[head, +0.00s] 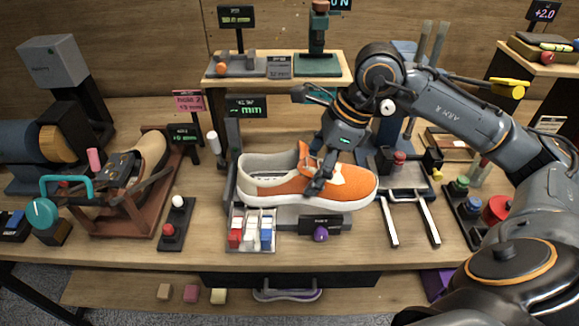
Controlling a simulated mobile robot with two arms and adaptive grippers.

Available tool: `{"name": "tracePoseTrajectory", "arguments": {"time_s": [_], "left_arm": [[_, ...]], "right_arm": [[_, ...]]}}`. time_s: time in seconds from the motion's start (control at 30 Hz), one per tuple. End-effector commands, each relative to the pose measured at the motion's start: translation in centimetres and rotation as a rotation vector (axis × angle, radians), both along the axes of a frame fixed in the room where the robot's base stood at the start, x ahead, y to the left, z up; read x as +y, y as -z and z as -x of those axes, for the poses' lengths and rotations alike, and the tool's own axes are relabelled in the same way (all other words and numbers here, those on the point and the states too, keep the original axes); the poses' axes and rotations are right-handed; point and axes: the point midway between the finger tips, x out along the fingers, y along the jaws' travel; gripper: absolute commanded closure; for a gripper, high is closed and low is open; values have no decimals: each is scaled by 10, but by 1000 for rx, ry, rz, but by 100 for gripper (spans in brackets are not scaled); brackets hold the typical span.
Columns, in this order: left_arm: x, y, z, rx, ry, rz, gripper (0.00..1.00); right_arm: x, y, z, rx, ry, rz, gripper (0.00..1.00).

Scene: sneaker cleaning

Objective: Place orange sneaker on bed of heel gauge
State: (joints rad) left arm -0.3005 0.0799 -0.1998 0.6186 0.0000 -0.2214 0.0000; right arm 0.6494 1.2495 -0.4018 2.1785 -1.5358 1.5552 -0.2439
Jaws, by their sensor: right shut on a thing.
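The orange sneaker (284,188) has a white sole and a cream heel part, and it stands level in the middle of the bench with its toe to the right. My right gripper (317,180) reaches down from above and is shut on the sneaker's upper near the tongue. The heel gauge (232,145) shows as a dark upright behind the heel, with its grey bed (290,214) under the sneaker. The sneaker covers most of the bed, so I cannot tell whether its sole touches it. My left gripper is not in view.
A tray of red, white and blue blocks (251,229) and a purple knob (320,235) sit in front of the sneaker. A brown rack with a shoe form (151,157) stands left. Two metal rails (422,212) extend forward at right. A raised shelf (280,82) stands behind.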

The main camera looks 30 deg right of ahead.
Motion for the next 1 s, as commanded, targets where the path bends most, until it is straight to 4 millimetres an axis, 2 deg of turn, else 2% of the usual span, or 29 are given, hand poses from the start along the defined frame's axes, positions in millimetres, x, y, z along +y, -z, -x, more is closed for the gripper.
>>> {"name": "tracePoseTrajectory", "arguments": {"time_s": [0.03, 0.27, 0.43, 0.6, 0.8, 1.0], "left_arm": [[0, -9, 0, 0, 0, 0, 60], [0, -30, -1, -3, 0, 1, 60], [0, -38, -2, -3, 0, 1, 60], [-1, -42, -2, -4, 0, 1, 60], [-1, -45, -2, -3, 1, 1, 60], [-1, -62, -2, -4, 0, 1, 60]], "right_arm": [[-3, 0, -12, 3, 3, -6, 74], [-25, 25, -65, 1, 3, -7, 74], [-35, 60, -88, 3, 2, -5, 74], [-41, 78, -102, -2, 0, -3, 74], [-44, 89, -110, 0, 1, -3, 74], [-44, 115, -109, 1, 0, -3, 74]]}}
